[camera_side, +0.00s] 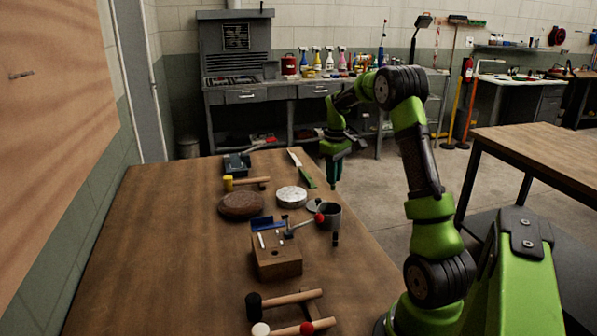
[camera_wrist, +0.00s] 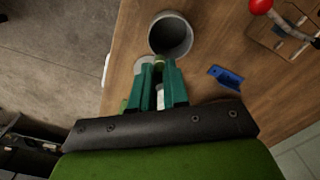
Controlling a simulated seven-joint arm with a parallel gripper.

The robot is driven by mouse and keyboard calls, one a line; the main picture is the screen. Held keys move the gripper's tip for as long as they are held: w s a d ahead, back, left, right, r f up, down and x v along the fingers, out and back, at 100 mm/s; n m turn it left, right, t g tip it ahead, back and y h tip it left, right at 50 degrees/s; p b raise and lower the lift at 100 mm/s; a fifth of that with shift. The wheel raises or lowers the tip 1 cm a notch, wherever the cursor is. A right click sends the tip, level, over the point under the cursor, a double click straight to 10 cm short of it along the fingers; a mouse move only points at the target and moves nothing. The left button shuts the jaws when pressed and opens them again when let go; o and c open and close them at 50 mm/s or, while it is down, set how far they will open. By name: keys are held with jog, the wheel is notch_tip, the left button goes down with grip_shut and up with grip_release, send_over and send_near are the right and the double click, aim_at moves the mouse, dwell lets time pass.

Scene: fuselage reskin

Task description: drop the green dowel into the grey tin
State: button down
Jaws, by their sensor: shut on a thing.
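My gripper (camera_side: 334,182) is above the far part of the wooden table, beyond the grey tin. In the wrist view its teal fingers (camera_wrist: 159,70) are shut on the green dowel (camera_wrist: 159,61), of which only a small end shows between the tips. The dowel cannot be made out in the side view. The open grey tin (camera_side: 333,222) stands upright near the table's right edge. It also shows in the wrist view (camera_wrist: 171,52), just ahead of the fingertips, with its dark inside visible. The gripper is apart from the tin in the side view.
A grey disc (camera_side: 314,204) lies beside the tin. A wooden block (camera_side: 277,262) holding tools, one with a red ball (camera_side: 319,217), stands nearer. A blue piece (camera_wrist: 226,77), a white round tin (camera_side: 291,198) and a brown disc (camera_side: 241,206) are close by. Mallets lie in front.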

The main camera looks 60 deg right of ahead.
jog(key=shift+f, duration=3.35)
jog(key=c, duration=1.1)
grip_release()
jog(key=shift+o, duration=0.2)
notch_tip(320, 180, up, 17)
